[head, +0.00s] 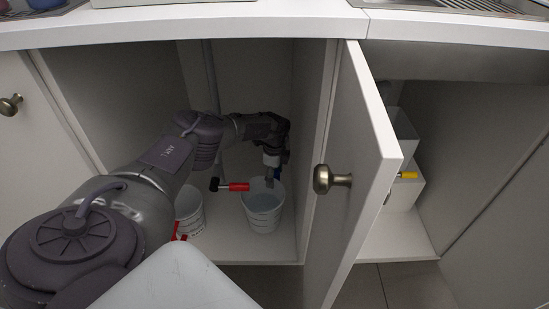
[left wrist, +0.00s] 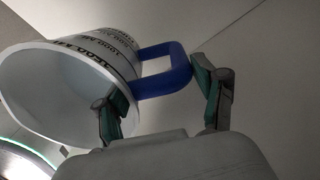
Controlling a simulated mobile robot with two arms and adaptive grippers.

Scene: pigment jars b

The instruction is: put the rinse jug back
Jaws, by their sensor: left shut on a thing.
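A white jug (head: 263,208) with dark measuring marks and a blue handle (head: 277,173) is inside the open cabinet under the counter. My left gripper (head: 272,165) reaches in from the left, above the jug at its handle. In the left wrist view the jug (left wrist: 85,85) fills the upper left, and its blue handle (left wrist: 168,84) lies between the fingers of my left gripper (left wrist: 158,82), which is shut on it. I cannot tell whether the jug touches the cabinet floor. My right gripper is not in view.
A second white jug (head: 190,205) with a red handle stands at left, partly behind my arm. A red valve lever (head: 238,187) on a pipe is close left of the blue-handled jug. The open cabinet door (head: 362,180) stands at right. A yellow lever (head: 408,175) is beyond it.

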